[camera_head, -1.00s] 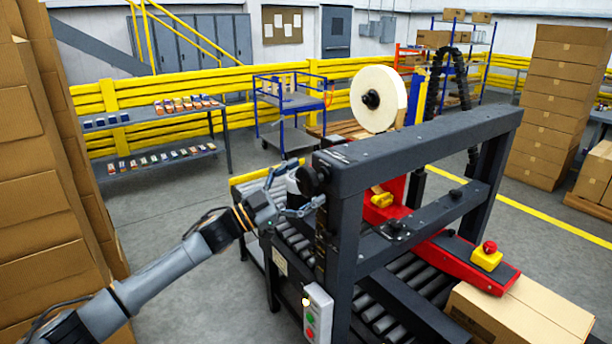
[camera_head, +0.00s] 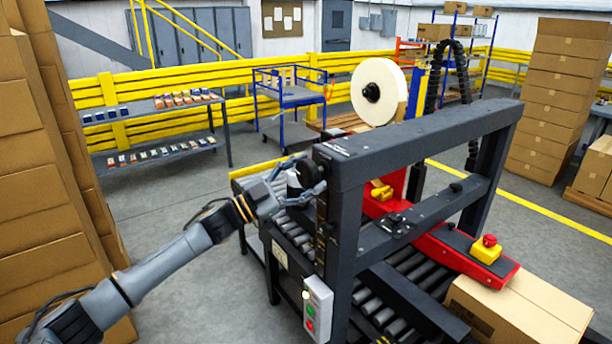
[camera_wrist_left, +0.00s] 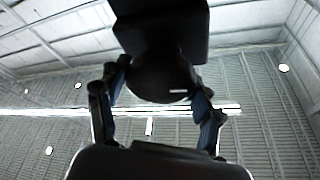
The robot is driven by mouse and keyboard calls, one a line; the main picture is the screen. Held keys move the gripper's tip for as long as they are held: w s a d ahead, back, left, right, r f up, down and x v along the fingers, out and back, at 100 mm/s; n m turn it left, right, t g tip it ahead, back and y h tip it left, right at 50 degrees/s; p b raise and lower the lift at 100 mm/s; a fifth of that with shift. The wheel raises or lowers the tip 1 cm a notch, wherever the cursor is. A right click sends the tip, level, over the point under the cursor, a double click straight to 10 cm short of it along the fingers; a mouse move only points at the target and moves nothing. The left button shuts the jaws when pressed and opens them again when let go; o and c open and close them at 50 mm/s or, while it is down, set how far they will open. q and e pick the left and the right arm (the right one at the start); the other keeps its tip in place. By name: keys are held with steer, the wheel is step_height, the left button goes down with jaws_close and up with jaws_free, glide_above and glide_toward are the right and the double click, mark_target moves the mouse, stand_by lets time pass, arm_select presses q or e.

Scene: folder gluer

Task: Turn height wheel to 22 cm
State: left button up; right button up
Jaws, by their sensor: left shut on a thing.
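The height wheel (camera_head: 308,178) is a dark round knob on the near left post of the black machine frame (camera_head: 345,210). My left gripper (camera_head: 312,173) reaches it from the left and is shut on it, one finger above and one below in the head view. In the left wrist view the wheel (camera_wrist_left: 160,82) is a dark disc with a small white mark, between the two fingers (camera_wrist_left: 160,76). A narrow vertical strip (camera_head: 321,235) runs down the post below the wheel; any height reading is too small to read. My right gripper is out of view.
A control box (camera_head: 318,308) with green and red buttons hangs below the wheel. A cardboard box (camera_head: 530,308) lies on the rollers at the right. Stacked cartons (camera_head: 40,180) stand close to my left arm. Grey floor (camera_head: 190,200) is open between cartons and machine.

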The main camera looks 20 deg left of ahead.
arm_select(q)
steer(key=m+g+b, duration=0.1)
steer(key=m+g, duration=0.1)
steer(key=m, duration=0.3)
steer(key=shift+h, duration=0.4)
steer(key=m+g, duration=0.2)
steer(key=m, duration=0.5)
steer(key=m+g+y, duration=0.1)
steer(key=m, duration=0.2)
steer(key=shift+g, duration=0.3)
steer(key=shift+f+m+y, duration=0.1)
steer(key=shift+m+y, duration=0.9)
steer(key=shift+m, duration=0.8)
steer(key=o, duration=1.2)
steer(key=shift+d, duration=0.1)
steer(key=shift+c, duration=0.2)
